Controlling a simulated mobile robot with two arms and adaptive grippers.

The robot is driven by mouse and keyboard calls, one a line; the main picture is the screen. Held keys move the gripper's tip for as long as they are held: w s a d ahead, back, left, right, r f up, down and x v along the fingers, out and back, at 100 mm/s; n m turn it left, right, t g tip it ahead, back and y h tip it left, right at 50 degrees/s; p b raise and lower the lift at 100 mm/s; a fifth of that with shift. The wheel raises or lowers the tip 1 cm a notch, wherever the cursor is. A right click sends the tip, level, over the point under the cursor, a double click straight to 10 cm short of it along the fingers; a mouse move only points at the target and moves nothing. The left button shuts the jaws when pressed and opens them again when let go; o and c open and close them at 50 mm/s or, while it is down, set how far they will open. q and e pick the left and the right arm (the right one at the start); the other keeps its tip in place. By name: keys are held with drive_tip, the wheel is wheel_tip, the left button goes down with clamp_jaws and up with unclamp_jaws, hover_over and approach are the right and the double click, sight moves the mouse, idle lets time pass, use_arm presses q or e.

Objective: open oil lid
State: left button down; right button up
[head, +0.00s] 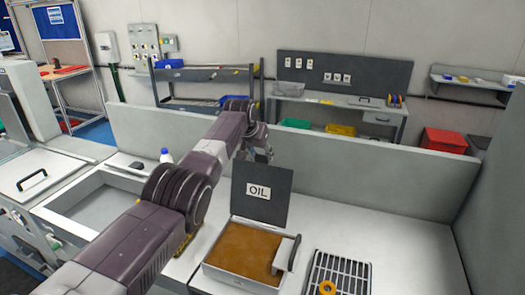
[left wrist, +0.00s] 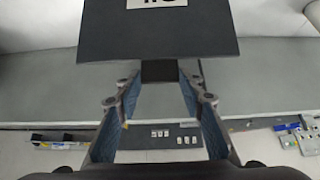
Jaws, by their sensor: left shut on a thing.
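The dark grey oil lid (head: 262,205) stands upright at the back of the oil box (head: 240,284), its OIL label facing the head camera. The box is open and brown oil (head: 248,250) shows inside. My left gripper (head: 262,155) is at the top edge of the lid, with the arm reaching in from the left. In the left wrist view the lid (left wrist: 160,35) fills the upper middle. My left gripper (left wrist: 160,84) is shut on a dark tab (left wrist: 158,72) at the lid's edge, between its blue-padded fingers. My right gripper is out of view.
A pale piece with a dark handle (head: 288,255) sits at the box's right side. A wire rack with an orange ring (head: 327,288) stands to its right. A low grey partition (head: 370,180) runs behind. A white bottle (head: 166,156) is at the left; bare counter (head: 415,240) lies right.

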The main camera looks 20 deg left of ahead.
use_arm(q)
drive_tip(key=shift+r, duration=0.45)
drive_tip(key=c, duration=1.6)
unclamp_jaws()
drive_tip(key=shift+o, duration=1.2)
drive_tip(key=shift+s, duration=0.1)
drive_tip(key=shift+o, duration=0.5)
drive_tip(key=shift+s, duration=0.2)
drive_tip(key=shift+f, duration=0.15)
drive_tip(key=shift+v, duration=1.35)
drive_tip(key=v, duration=0.9)
drive_tip(key=shift+r, duration=0.2)
drive_tip(key=shift+s+f, duration=0.1)
drive_tip(key=shift+s, duration=0.05)
